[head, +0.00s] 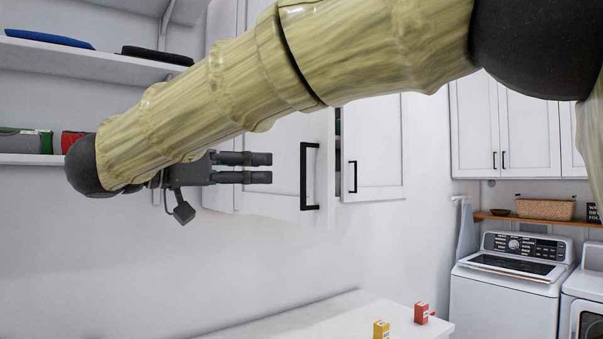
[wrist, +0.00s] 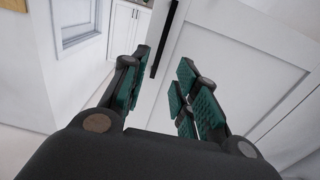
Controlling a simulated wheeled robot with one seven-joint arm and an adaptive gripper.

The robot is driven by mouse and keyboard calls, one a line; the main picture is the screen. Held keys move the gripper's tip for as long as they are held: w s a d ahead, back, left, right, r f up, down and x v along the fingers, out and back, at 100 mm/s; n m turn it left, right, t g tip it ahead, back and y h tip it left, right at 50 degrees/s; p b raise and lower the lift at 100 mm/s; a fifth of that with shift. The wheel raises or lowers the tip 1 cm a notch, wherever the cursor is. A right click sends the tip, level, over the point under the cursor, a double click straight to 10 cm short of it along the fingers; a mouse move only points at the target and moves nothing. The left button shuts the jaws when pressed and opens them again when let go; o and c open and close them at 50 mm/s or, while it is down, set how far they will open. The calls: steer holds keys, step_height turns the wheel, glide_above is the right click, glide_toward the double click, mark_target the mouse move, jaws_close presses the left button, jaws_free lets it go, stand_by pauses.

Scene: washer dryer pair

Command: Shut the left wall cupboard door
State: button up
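The white left wall cupboard door (head: 275,135) stands ajar in the head view, its free edge out in front of the right door (head: 372,150). A narrow dark gap shows between them. The left door has a black bar handle (head: 310,175). My gripper (head: 272,168) is open and empty, its fingers pointing right towards this handle and short of it in the picture. In the wrist view, a black handle (wrist: 164,40) and a white door panel (wrist: 225,55) lie beyond my open fingers (wrist: 163,68). My arm hides the upper part of the left door.
Shelves (head: 90,60) with folded items are at the left. A washer (head: 505,290) and closed cupboards (head: 505,130) are at the right.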

mark_target(301, 169)
steer(key=p+x, duration=0.2)
steer(key=x, duration=0.9)
steer(key=shift+p, duration=0.4)
steer(key=shift+s, duration=0.1)
jaws_close()
